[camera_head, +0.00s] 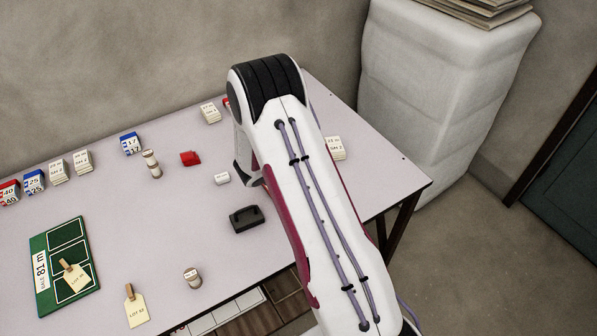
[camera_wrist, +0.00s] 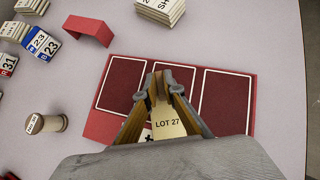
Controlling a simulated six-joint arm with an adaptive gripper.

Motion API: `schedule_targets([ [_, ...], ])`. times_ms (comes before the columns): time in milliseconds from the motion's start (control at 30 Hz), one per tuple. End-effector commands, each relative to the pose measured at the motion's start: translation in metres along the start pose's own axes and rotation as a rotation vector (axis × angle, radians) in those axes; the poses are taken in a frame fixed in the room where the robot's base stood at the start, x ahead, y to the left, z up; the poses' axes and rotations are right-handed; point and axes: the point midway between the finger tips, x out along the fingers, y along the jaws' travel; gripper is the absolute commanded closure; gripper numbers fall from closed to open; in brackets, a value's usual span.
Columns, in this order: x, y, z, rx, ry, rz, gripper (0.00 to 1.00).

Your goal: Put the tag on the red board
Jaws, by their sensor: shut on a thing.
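The red board (camera_wrist: 98,127) lies under my gripper in the wrist view, with three dark red, white-edged panels side by side. My gripper (camera_wrist: 163,82) is shut over the middle panel. It holds a cream tag (camera_wrist: 170,124) reading "LOT 27", which hangs below the fingertips in the picture. I cannot tell whether the tag touches the board. The fingers and tag cover part of the board's label strip. In the head view my arm hides the red board, the gripper and this tag.
A green board (camera_head: 40,292) with a tag (camera_head: 76,277) lies at the left, and a "LOT" tag (camera_head: 136,308) lies at the front edge. A red bracket (camera_wrist: 91,27), number blocks (camera_wrist: 41,44), and a small cylinder (camera_wrist: 46,124) stand around. A black-handled block (camera_head: 246,218) lies mid-table.

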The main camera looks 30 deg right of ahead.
Motion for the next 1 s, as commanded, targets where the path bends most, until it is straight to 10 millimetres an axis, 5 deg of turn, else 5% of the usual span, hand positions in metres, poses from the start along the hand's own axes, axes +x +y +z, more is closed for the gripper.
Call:
schedule_targets([
  [167,0.002,0.0,-0.002,0.0,0.0,0.0,1.0],
  [200,0.002,0.0,-0.002,0.0,0.0,0.0,0.86],
  [267,0.002,0.0,-0.002,0.0,0.0,0.0,0.75],
  [767,-0.001,0.0,0.001,0.0,0.0,0.0,0.75],
  [1000,-0.019,0.001,0.0,0.0,0.0,0.002,0.75],
])
